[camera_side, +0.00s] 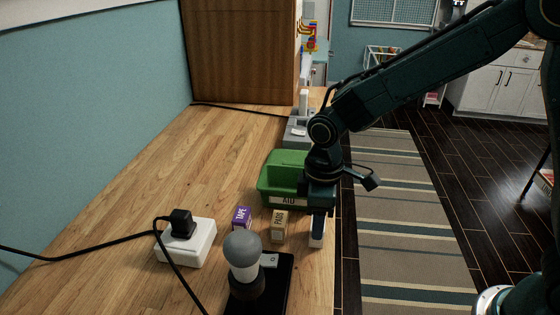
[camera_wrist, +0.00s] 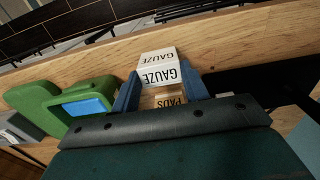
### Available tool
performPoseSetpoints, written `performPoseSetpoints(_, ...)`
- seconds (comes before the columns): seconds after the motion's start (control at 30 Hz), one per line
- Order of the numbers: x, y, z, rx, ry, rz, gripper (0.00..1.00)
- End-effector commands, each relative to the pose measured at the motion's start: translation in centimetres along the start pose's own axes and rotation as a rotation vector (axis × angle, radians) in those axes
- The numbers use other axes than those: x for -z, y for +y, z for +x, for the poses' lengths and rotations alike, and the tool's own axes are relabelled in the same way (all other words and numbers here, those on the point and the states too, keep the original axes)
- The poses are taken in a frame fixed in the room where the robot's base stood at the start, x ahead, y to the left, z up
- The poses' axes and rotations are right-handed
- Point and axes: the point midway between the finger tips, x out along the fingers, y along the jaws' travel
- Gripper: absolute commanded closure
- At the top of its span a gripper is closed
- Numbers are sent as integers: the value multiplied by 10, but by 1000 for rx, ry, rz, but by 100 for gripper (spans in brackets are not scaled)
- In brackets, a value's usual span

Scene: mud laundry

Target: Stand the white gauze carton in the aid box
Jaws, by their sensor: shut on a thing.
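The white gauze carton, lettered GAUZE, is between the blue fingers of my gripper in the wrist view (camera_wrist: 158,72). In the side view only a white part of the carton (camera_side: 317,241) shows below my gripper (camera_side: 318,222), by the table's right edge. My gripper is shut on it. I cannot tell whether the carton touches the table. The green aid box (camera_side: 268,188), labelled AID, stands just behind and left of my gripper, its right part hidden by my arm. It also shows at left in the wrist view (camera_wrist: 40,100), with something blue inside.
A tan PADS carton (camera_side: 279,227) stands close left of the gauze, with a purple TAPE carton (camera_side: 241,217) beside it. In front are a grey-topped object (camera_side: 243,257) on a black base and a white block (camera_side: 186,243) with a plug and cable.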

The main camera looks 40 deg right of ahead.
Motion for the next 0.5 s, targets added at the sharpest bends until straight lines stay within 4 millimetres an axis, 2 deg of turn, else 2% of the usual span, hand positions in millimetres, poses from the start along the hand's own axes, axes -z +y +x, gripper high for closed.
performPoseSetpoints(0.5, 0, 0, -15, 0, 1, 0, 69)
